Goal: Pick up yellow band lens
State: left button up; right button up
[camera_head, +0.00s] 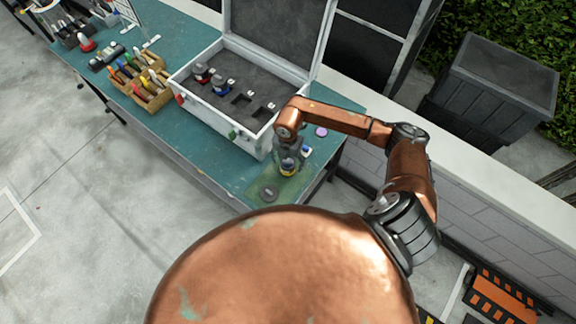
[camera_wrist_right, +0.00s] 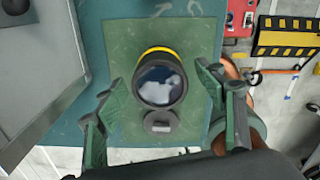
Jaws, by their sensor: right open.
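The yellow band lens (camera_wrist_right: 160,82) stands on a green mat (camera_wrist_right: 120,45) in the right wrist view, its dark glass facing the camera and its yellow band showing along the far edge. In the head view the lens (camera_head: 288,169) is partly hidden beneath my right gripper (camera_head: 291,157). In the wrist view my right gripper (camera_wrist_right: 165,115) is open, with one green finger on each side of the lens and gaps between. A small dark round cap (camera_wrist_right: 161,122) lies on the mat just in front of the lens. My left gripper is not in view.
An open case (camera_head: 215,118) with lenses in foam slots stands left of my right gripper on the teal table (camera_head: 190,152). A wooden organizer (camera_head: 141,82) with tools is farther left. A pinkish disc (camera_head: 321,132) lies near the table's right end.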

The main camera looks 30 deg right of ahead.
jog(key=shift+f, duration=0.15)
grip_shut()
dwell(0.8)
